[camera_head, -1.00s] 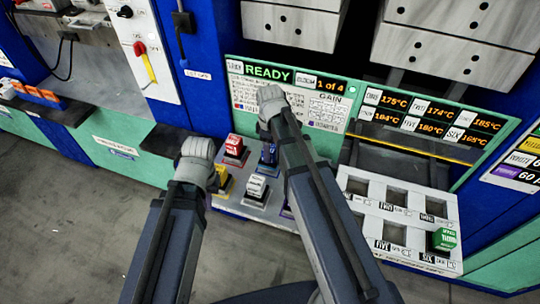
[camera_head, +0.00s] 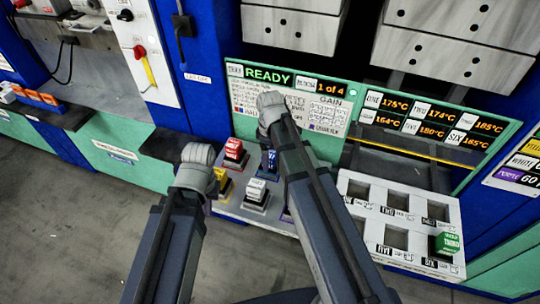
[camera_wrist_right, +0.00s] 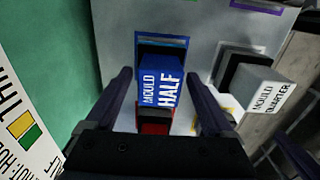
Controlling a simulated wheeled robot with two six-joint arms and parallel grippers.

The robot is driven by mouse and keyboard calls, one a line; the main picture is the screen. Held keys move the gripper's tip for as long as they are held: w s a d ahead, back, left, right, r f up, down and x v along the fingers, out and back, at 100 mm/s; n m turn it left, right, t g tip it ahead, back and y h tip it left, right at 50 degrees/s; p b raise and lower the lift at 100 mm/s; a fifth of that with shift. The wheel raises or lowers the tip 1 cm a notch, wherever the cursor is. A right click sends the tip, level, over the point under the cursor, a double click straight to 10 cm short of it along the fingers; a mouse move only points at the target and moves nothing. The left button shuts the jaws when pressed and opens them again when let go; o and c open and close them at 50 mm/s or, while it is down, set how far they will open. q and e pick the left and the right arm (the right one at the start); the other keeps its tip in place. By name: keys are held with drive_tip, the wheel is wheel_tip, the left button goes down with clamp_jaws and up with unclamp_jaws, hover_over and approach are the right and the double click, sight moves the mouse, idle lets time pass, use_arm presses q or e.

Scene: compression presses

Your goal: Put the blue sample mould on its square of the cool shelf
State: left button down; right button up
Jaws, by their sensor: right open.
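The blue sample mould (camera_head: 270,161), marked MOULD HALF, stands on the grey mould tray (camera_head: 232,206), partly hidden by my right arm in the head view. In the right wrist view the blue mould (camera_wrist_right: 160,82) sits between the two fingers of my open right gripper (camera_wrist_right: 159,77), with gaps on both sides. My left gripper (camera_head: 196,170) is near the tray's left edge; its fingers cannot be made out. A white shelf (camera_head: 372,218) with several square recesses labelled with numbers stands at the right; a green mould (camera_head: 447,243) is on its lower right square.
Red (camera_head: 235,152), white (camera_head: 257,192) and yellow moulds (camera_head: 222,182) stand around the blue one. In the right wrist view the white MOULD QUARTER (camera_wrist_right: 262,88) is close to the right finger. A display panel (camera_head: 290,95) reading READY rises behind the tray.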

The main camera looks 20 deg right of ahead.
wheel_tip(320, 180, up, 12)
drive_tip(key=p, duration=1.2)
drive_tip(key=s+a+m+h, duration=0.1)
drive_tip(key=s+a+m, duration=0.6)
drive_tip(key=s+a, duration=0.3)
drive_tip(key=s, duration=0.4)
drive_tip(key=shift+s+a+r, duration=0.2)
drive_tip(key=shift+a, duration=0.05)
drive_tip(key=shift+f, duration=0.1)
